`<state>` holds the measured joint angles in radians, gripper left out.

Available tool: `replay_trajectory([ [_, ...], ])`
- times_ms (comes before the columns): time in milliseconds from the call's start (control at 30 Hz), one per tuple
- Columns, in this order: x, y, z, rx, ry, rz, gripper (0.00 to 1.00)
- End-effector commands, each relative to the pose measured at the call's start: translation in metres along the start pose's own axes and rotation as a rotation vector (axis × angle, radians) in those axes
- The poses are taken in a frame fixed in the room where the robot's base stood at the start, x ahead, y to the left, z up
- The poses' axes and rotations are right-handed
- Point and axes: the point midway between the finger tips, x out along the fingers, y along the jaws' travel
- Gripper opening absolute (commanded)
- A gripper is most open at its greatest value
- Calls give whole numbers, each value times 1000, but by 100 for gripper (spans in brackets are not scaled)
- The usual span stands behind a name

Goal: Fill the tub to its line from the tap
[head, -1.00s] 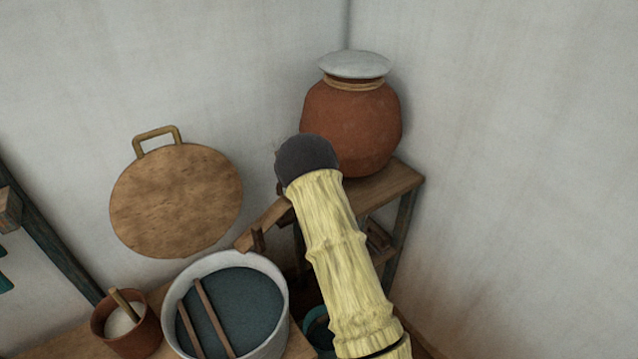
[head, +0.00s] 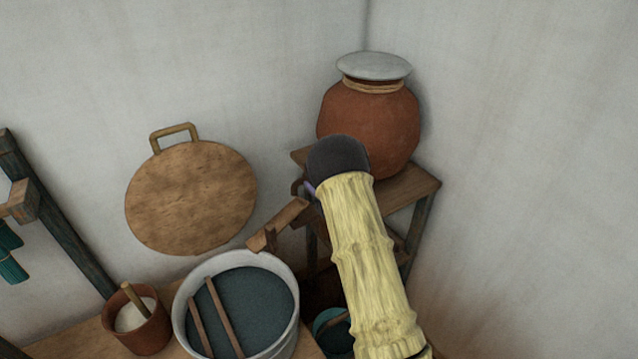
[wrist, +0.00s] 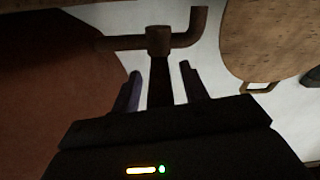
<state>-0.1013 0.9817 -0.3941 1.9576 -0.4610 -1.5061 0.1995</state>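The tub (head: 182,318) is pale, round and stands on the wooden bench, with a dark blue-grey surface inside and two sticks across it. I cannot make out its line. The brown tap (wrist: 158,40) sticks out from the clay pot (wrist: 60,85), with a bent spout and a lever (wrist: 160,82). The tap is mostly hidden in the head view. My gripper (wrist: 160,70) is open, its fingers on either side of the lever, with gaps showing. In the head view my gripper (head: 308,187) is beside the pot (head: 365,115). I see no running water.
A wooden trough (head: 278,223) lies between tap and tub. A round wooden lid (head: 190,200) is by the wall. A brown cup (head: 150,335) with white contents stands left of the tub. The pot rests on a wooden stand (head: 412,187); a teal vessel (head: 335,343) is below.

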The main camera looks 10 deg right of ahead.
Motion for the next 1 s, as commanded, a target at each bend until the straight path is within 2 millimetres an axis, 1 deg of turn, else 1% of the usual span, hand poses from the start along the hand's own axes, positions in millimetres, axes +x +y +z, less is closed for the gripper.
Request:
replay_trajectory([
  [233,-2,1,0,0,-1,3,44],
  [367,-12,2,2,0,-2,4,44],
  [467,-27,2,2,0,-2,6,44],
  [567,-46,2,3,1,-3,7,44],
  [1000,-134,2,3,0,-3,7,44],
])
